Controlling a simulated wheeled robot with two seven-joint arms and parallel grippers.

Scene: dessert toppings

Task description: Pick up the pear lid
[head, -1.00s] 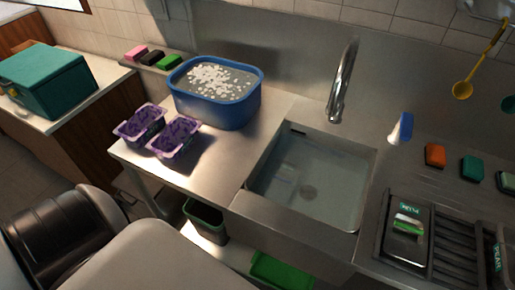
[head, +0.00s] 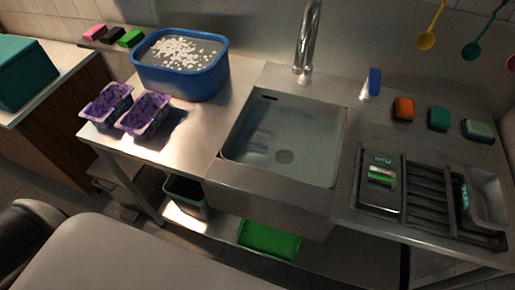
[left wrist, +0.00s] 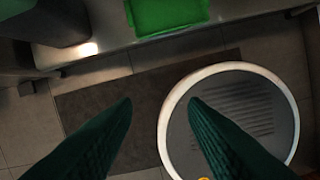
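A clear, grey-looking piece with a dark label that seems to read PEAR (head: 488,198) sits at the right end of the dark drying rack (head: 430,204), right of the sink. I take it for the pear lid; it looks tilted, and its lower part is partly hidden by the rack. A second piece, labelled PLUM (head: 379,190), lies at the rack's left end with a green and white item on it. My left gripper (left wrist: 160,102) shows in the left wrist view with its dark green fingers apart and empty, above the floor, away from the rack. My right gripper is in no view.
The steel sink (head: 262,182) has a tall faucet (head: 306,45). Left of it stand a blue tub (head: 180,80) with white bits and two purple trays (head: 108,108). Several sponges (head: 403,108) lie behind the rack. A green tray (head: 270,241) is on the lower shelf.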

